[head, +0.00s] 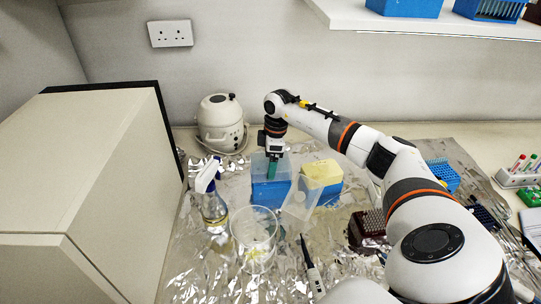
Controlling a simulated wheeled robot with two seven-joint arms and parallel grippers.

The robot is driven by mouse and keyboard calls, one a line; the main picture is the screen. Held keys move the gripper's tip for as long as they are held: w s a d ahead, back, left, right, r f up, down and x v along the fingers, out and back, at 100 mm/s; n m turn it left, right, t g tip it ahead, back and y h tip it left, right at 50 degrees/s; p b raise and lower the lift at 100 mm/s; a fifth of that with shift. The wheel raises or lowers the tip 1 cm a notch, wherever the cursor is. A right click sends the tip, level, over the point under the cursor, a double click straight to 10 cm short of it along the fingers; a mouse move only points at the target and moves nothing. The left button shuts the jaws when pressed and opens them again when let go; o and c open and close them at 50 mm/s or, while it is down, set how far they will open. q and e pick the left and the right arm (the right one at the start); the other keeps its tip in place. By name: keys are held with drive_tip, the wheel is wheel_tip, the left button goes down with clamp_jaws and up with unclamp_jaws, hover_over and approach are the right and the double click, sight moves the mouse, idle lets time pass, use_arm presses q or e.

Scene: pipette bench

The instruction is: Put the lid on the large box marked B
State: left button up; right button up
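A large blue box (270,195) stands on the foil in the middle of the bench, with a translucent upper part (258,163) behind my gripper. I cannot read any letter on it. A clear, lid-like piece (301,200) leans or lies just right of it. My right gripper (271,178) points down over the blue box, its teal fingers at or inside the box's top. The fingers look close together, but whether they hold anything is unclear. My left gripper is not in view.
A blue box with a yellow top (322,174) stands close on the right. A spray bottle (213,206) and a clear beaker (255,240) are at front left, a pipette (310,265) in front. A dark rack (369,226) sits right, a white centrifuge-like device (220,122) behind.

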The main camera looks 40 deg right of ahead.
drive_tip(key=shift+f, duration=0.65)
idle(0.8)
drive_tip(key=o, duration=0.7)
drive_tip(key=shift+o, duration=0.2)
drive_tip(key=r, duration=0.4)
drive_tip(key=r+b, duration=0.1)
drive_tip(key=r, duration=0.3)
drive_tip(key=s+d+r+b, duration=0.1)
drive_tip(key=r, duration=0.2)
drive_tip(key=shift+r, duration=0.4)
